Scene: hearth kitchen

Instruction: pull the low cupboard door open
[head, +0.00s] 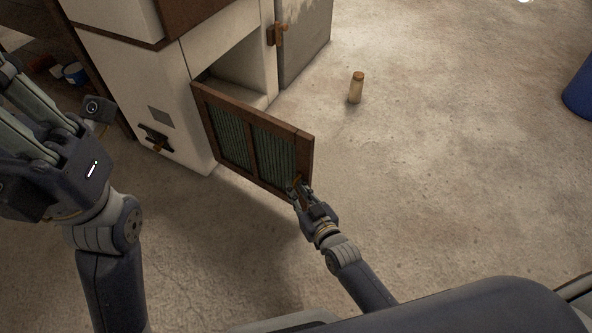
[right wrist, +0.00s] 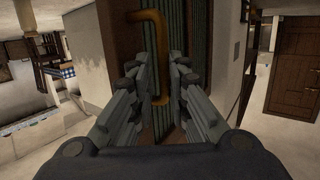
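The low cupboard door (head: 236,143) has a brown wooden frame with green ribbed panels. It stands swung out from the cupboard (head: 150,85), whose dark opening shows behind it. In the right wrist view, the brass-coloured door handle (right wrist: 158,48) runs between my fingers. My right gripper (head: 298,189) is at the door's free edge. In the right wrist view its fingers (right wrist: 160,78) are closed in around the handle, with only a narrow gap between them. My left gripper (head: 35,120) is raised at the left, away from the door; its fingertips are cut off.
A small tan bottle-like object with a brown top (head: 356,88) stands on the floor right of the door. A grey cabinet (head: 305,40) adjoins the cupboard. A blue round object (head: 580,88) is at the far right. The floor in front of the door is clear.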

